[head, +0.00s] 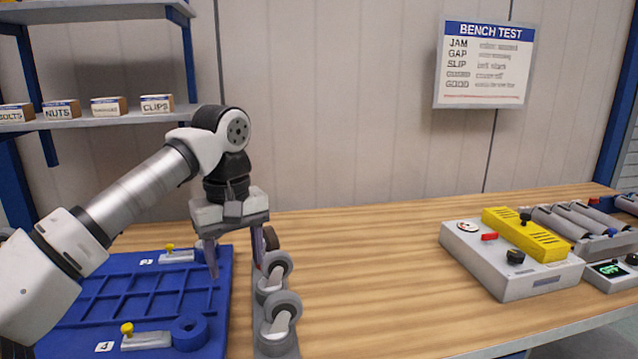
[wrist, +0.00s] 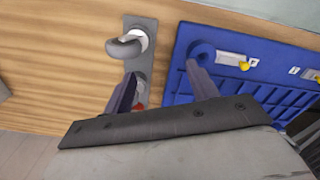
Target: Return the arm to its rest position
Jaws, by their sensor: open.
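My gripper (head: 236,268) points down over the bench with its two fingers apart and nothing between them. In the head view it hangs by the right edge of the blue tray (head: 222,330), next to a grey rail with several grey wheels (head: 279,308). In the wrist view my gripper (wrist: 160,88) has one finger in front of the grey rail (wrist: 145,75) and the other in front of the blue tray (wrist: 182,50). My arm reaches in from the left and bends down at the wrist. The finger height above the bench is hard to tell.
A grey box with a yellow block (head: 525,235) stands at the right, beside grey rollers (head: 575,222). A shelf (head: 85,122) with small labelled boxes is behind my arm. A sign (head: 487,62) hangs on the wall. The middle of the wooden bench (head: 370,260) is clear.

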